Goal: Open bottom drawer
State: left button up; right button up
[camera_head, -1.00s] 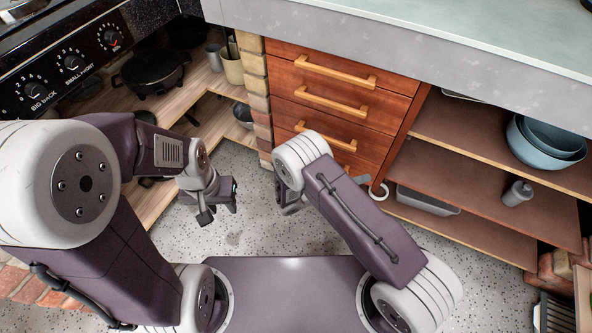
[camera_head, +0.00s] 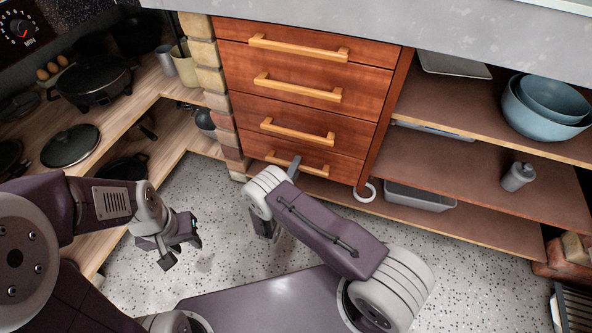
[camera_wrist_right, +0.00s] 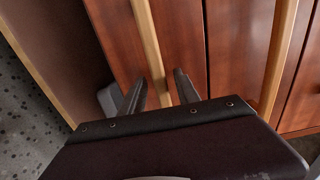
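The bottom drawer (camera_head: 333,166) is the lowest in a reddish-brown wooden stack and sits shut. Its light wooden bar handle (camera_head: 312,168) is partly hidden by my right arm. In the right wrist view, this handle (camera_wrist_right: 149,45) runs down between the two dark fingers of my right gripper (camera_wrist_right: 160,88). The fingers are open, one on each side of the bar, with gaps visible. In the head view, one finger of my right gripper (camera_head: 293,168) shows at the handle. My left gripper (camera_head: 182,248) is open and empty above the floor.
Shut drawers with similar handles (camera_head: 297,131) lie above. Open shelves (camera_head: 470,180) with blue bowls (camera_head: 545,105) and a grey bottle (camera_head: 517,177) stand to the right. A brick post (camera_head: 215,85) borders the left. Speckled floor (camera_head: 215,190) is clear in front.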

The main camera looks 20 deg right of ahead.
jog(key=shift+w+d, duration=0.2)
jog(key=shift+w, duration=0.05)
grip_shut()
dwell(1.4)
